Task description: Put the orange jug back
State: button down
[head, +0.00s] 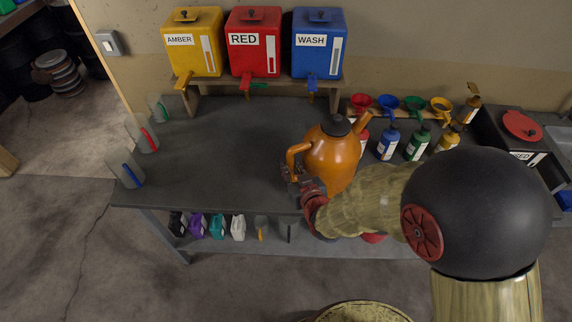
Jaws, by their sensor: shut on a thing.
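The orange jug (338,158) has a black lid, a spout pointing up to the right and a handle on its left side. It is upright over the front right part of the dark workbench (225,150). My gripper (299,184) is at the lower left of the jug, shut on its handle. The fingertips are small and partly hidden, and my arm covers part of the area in front of the jug. I cannot tell whether the jug's base touches the bench.
Yellow AMBER (195,45), RED (253,43) and blue WASH (319,45) tanks stand on a rear shelf. Coloured funnels (414,103) and several bottles (418,143) stand right of the jug. Three clear containers (143,135) line the left edge. The bench's middle is clear.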

jog(key=w+a+f, duration=0.7)
jog(key=w+f, duration=0.4)
jog(key=f, duration=0.1)
jog(key=shift+f+p, duration=0.15)
jog(key=shift+p, duration=0.3)
jog(key=shift+f, duration=0.15)
jog(key=c, duration=1.7)
grip_release()
jog(key=shift+s, duration=0.15)
jog(key=shift+c, duration=0.2)
jog(key=v, duration=1.2)
